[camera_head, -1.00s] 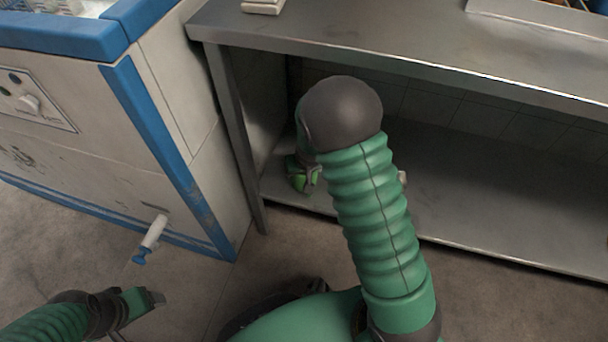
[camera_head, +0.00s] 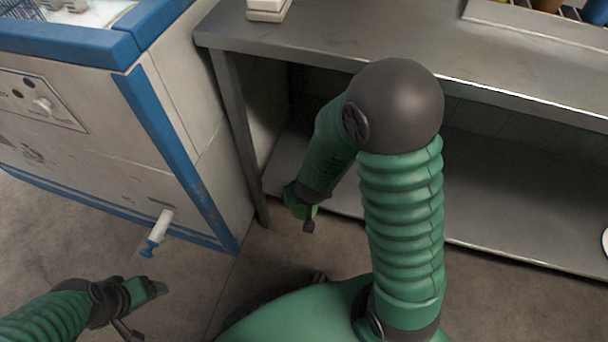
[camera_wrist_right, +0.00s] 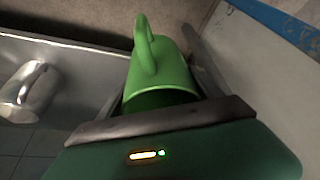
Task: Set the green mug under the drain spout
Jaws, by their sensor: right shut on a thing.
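The green mug (camera_wrist_right: 160,72) is between the fingers of my right gripper, which is shut on it; its handle points up in the right wrist view. In the head view my right gripper (camera_head: 308,220) is at the front edge of the lower shelf, with only a bit of bright green showing beside it. The drain spout (camera_head: 158,231), a white pipe with a blue end, sticks out low from the machine's side, left of the right gripper. My left gripper (camera_head: 146,310) is open and empty at the lower left, below the spout.
The white and blue machine (camera_head: 165,130) stands left of a steel table (camera_head: 380,35) with a lower shelf (camera_head: 500,215). A table leg (camera_head: 240,145) stands between spout and right gripper. A metal mug (camera_wrist_right: 27,92) is on the shelf. Floor below the spout is clear.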

